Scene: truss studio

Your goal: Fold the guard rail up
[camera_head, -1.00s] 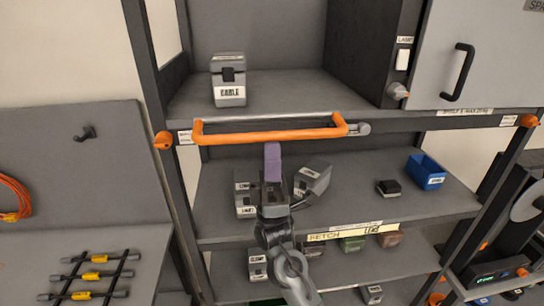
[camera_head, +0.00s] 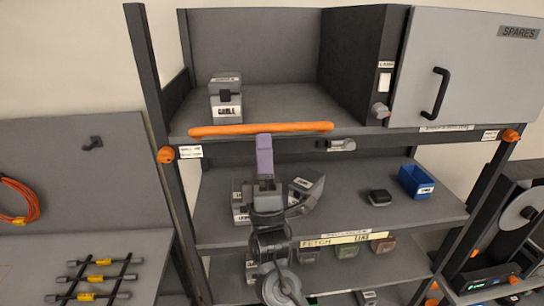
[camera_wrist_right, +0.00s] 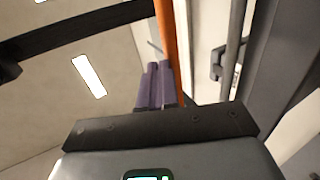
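The orange guard rail (camera_head: 262,129) runs across the front of the upper shelf, level with the shelf's front edge in the head view. Its side arms do not show clearly there. My right gripper (camera_head: 264,140) points up from below, its purple fingers together with their tips at the rail's underside, left of the middle. In the right wrist view the purple fingers (camera_wrist_right: 157,85) stand close together beside the orange rail (camera_wrist_right: 168,40), which is not between them. I cannot tell whether they touch. A grey fitting (camera_head: 341,145) sits below the rail's right end. My left gripper is not in view.
A grey labelled box (camera_head: 226,98) stands on the upper shelf behind the rail. A grey cabinet (camera_head: 462,72) with a black handle is at right. The middle shelf holds grey boxes, a small black item (camera_head: 380,197) and a blue bin (camera_head: 421,182).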

